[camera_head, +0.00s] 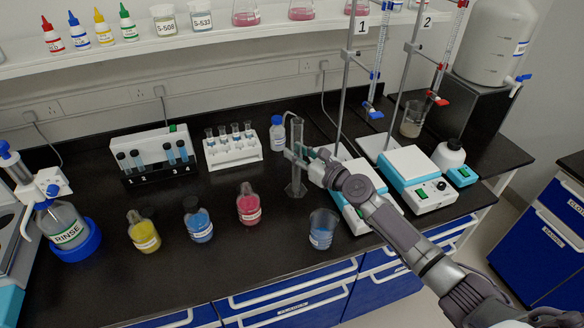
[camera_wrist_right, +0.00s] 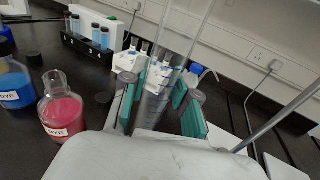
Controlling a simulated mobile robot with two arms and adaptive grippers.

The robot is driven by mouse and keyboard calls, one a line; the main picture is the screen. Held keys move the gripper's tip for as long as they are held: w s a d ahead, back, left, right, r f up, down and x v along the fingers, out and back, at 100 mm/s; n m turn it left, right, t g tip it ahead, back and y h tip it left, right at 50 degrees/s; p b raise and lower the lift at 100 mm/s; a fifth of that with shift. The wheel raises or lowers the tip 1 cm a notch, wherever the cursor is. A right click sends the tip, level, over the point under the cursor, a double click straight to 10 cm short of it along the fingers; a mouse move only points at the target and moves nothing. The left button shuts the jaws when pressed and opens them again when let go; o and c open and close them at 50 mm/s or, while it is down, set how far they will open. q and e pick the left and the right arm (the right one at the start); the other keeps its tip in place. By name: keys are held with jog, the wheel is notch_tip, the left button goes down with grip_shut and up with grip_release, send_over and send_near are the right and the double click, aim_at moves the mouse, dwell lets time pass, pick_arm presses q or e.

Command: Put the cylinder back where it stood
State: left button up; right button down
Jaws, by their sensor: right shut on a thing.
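The cylinder is a tall clear graduated one (camera_head: 296,172) with a wide foot. It is upright over the middle of the bench, behind the beaker. Its foot looks on or very close to the black top; I cannot tell which. My right gripper (camera_head: 303,156) reaches in from the right and is shut around the cylinder's middle. In the wrist view, the cylinder (camera_wrist_right: 150,108) shows between the teal pads of my right gripper (camera_wrist_right: 160,100); its lower part is hidden by the gripper body. My left gripper is out of view.
A blue-capped bottle (camera_head: 277,134) stands just behind the cylinder. A white rack of small vials (camera_head: 233,154) is to its left. A pink dye bottle (camera_head: 249,206) and a beaker of blue liquid (camera_head: 322,230) stand nearer. Hotplate stirrers (camera_head: 417,182) are on the right.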

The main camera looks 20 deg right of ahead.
aim_at(298, 169)
jog(key=f+b, duration=0.1)
jog(key=f, duration=0.1)
jog(key=a+f+b, duration=0.1)
jog(key=shift+w+f+b, duration=0.3)
jog(key=shift+f, duration=0.1)
jog(key=shift+f+b, duration=0.3)
jog(key=shift+f, duration=0.05)
jog(key=shift+w+f, duration=0.1)
jog(key=shift+f, duration=0.05)
jog(key=c, duration=0.9)
grip_release()
jog(key=shift+f, duration=0.1)
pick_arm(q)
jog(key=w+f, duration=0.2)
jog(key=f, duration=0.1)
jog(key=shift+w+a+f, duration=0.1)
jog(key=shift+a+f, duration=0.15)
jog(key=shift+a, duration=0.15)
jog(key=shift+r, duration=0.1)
